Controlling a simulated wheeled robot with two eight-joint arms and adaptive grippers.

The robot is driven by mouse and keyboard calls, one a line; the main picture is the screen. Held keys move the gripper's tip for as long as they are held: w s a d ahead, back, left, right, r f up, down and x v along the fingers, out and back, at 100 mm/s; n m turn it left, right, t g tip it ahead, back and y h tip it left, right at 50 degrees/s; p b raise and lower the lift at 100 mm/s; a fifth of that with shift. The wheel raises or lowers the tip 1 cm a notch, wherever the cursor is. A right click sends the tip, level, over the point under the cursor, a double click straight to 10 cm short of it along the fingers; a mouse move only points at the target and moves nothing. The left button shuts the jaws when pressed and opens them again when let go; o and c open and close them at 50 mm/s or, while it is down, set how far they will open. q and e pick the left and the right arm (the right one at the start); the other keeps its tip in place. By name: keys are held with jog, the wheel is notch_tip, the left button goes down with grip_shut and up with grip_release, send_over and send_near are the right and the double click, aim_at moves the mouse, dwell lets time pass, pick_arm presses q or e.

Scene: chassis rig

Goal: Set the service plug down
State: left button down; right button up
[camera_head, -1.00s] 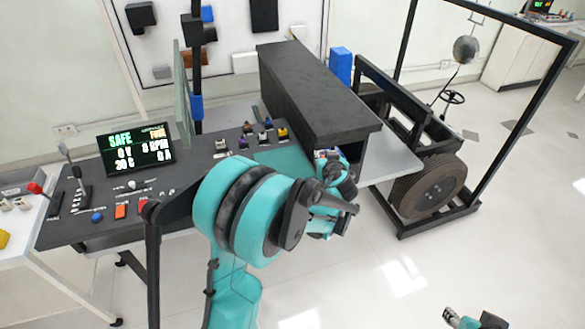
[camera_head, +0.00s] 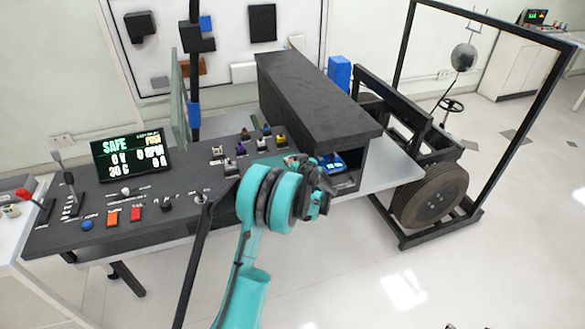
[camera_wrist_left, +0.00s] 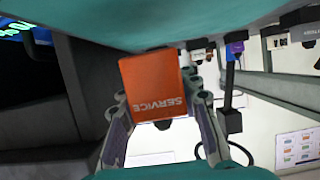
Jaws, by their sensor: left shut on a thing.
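The service plug (camera_wrist_left: 150,88) is an orange block with SERVICE printed on it, upside down in the left wrist view. My left gripper (camera_wrist_left: 162,108) is shut on it, with the fingers on both sides of the block. In the head view my left gripper (camera_head: 302,168) is over the right end of the dark bench (camera_head: 180,188), just left of the open front of the black housing (camera_head: 318,90). The plug cannot be made out there, as my arm and gripper cover it. Only slivers of my right gripper (camera_head: 484,326) show at the bottom edge.
Several small coloured plugs or knobs (camera_head: 241,149) stand on the bench behind my gripper. A display reading SAFE (camera_head: 131,158) stands at the left. The housing's opening shows a blue-lit part (camera_head: 331,162). A wheel (camera_head: 431,196) in a black frame is at the right.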

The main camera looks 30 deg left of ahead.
pick_arm(q)
notch_tip(320, 180, down, 3)
jog(key=shift+r+b, duration=0.1)
jog(key=shift+b, duration=0.35)
jog(key=shift+r, duration=0.1)
jog(key=c, duration=1.1)
grip_release()
jog(key=shift+f, duration=0.2)
jog(key=shift+o, duration=0.2)
jog(key=shift+r, duration=0.15)
